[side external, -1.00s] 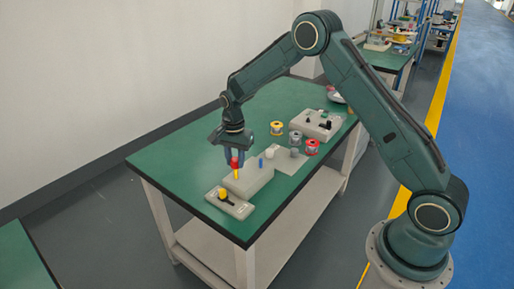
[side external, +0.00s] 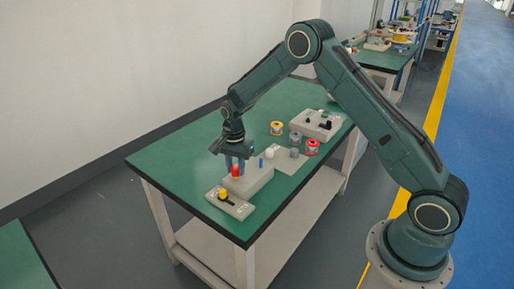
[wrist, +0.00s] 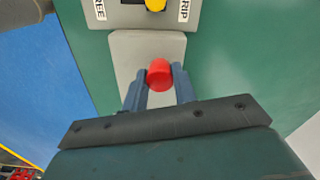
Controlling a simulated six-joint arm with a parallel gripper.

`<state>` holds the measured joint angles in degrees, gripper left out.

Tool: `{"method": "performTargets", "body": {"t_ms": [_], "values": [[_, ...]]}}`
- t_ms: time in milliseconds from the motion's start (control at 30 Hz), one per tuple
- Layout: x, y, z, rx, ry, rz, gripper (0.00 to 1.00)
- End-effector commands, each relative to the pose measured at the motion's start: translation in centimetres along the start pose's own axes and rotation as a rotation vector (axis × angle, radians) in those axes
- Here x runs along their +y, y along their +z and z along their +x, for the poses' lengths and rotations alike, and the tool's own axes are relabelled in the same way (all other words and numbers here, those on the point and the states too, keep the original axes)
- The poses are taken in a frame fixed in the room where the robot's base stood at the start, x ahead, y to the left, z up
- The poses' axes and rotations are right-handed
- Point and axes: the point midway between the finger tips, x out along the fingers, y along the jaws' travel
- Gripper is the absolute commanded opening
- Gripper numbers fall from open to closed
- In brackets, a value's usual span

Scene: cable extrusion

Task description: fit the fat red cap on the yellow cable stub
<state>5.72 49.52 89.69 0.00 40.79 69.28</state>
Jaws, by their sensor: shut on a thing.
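The fat red cap (side external: 236,171) is upright between the fingers of my gripper (side external: 235,164), which is shut on it. The cap sits low at the left end of the pale block (side external: 255,180), and no yellow of the cable stub shows beneath it. The stub is hidden, so I cannot tell how fully the cap covers it. In the wrist view the red cap (wrist: 159,74) is between the two blue fingertips, over the pale block (wrist: 125,45).
A small box with a yellow knob (side external: 223,192) stands in front of the block; its labels read FREE and GRIP in the wrist view. A blue peg (side external: 261,162), a white piece (side external: 270,154), several spools and a pale tray (side external: 318,124) are to the right. The green tabletop's left side is clear.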

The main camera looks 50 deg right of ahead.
Motion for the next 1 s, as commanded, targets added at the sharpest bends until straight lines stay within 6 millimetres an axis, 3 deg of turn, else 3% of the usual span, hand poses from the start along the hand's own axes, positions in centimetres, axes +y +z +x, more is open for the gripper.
{"method": "performTargets", "body": {"t_ms": [967,1000], "values": [[-0.01,0.03,0.21,0.000,0.000,0.000,0.06],[-0.01,0.03,0.21,0.000,0.000,0.000,0.29]]}}
